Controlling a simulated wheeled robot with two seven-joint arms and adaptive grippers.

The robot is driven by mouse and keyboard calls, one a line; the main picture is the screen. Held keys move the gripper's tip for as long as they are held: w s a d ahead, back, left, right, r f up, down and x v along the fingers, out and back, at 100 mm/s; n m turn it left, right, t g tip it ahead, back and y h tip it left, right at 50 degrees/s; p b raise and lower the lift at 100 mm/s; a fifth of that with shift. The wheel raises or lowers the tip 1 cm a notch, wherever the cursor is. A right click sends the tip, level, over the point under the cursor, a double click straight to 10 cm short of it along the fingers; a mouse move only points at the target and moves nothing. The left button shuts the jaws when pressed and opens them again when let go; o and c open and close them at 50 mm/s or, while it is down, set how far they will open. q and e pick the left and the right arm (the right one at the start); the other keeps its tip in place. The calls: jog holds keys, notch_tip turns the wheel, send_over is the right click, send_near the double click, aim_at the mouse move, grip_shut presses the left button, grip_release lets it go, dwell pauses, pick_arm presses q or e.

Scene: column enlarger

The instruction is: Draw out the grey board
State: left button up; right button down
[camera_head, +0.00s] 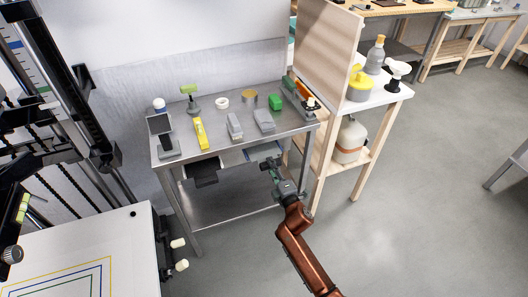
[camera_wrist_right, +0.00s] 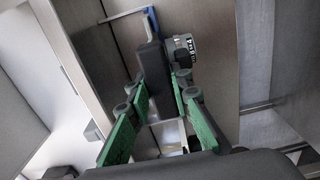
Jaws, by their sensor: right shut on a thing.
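The grey board (camera_head: 263,151) shows as a flat blue-grey panel just under the steel table's top, right of the middle. My right gripper (camera_head: 269,164) is at its front edge, beneath the table's front rim. In the right wrist view my right gripper (camera_wrist_right: 158,86), with green finger pads, is shut on a dark grey upright piece (camera_wrist_right: 152,66). I cannot tell how this piece joins the board. Most of the board is hidden under the tabletop. My left gripper is not in view.
A wooden shelf unit (camera_head: 325,150) stands close on the right. The floor (camera_head: 400,220) in front is clear.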

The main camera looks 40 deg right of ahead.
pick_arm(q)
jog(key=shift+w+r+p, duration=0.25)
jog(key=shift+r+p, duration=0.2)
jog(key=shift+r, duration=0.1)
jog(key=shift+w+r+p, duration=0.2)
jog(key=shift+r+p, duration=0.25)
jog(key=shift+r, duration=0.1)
pick_arm(e)
jog(key=shift+v, duration=2.6)
jog(key=shift+r, duration=0.1)
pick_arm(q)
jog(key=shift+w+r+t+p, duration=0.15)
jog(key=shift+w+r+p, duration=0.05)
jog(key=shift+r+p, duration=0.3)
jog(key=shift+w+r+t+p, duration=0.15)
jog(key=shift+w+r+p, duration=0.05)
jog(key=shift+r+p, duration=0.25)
pick_arm(e)
jog(key=shift+v, duration=2.95)
jog(key=shift+s+a, duration=0.1)
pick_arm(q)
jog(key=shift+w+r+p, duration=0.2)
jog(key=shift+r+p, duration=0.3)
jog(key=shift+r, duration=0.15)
pick_arm(e)
jog(key=shift+v, duration=2.4)
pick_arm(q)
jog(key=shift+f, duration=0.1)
pick_arm(e)
jog(key=shift+a, duration=0.1)
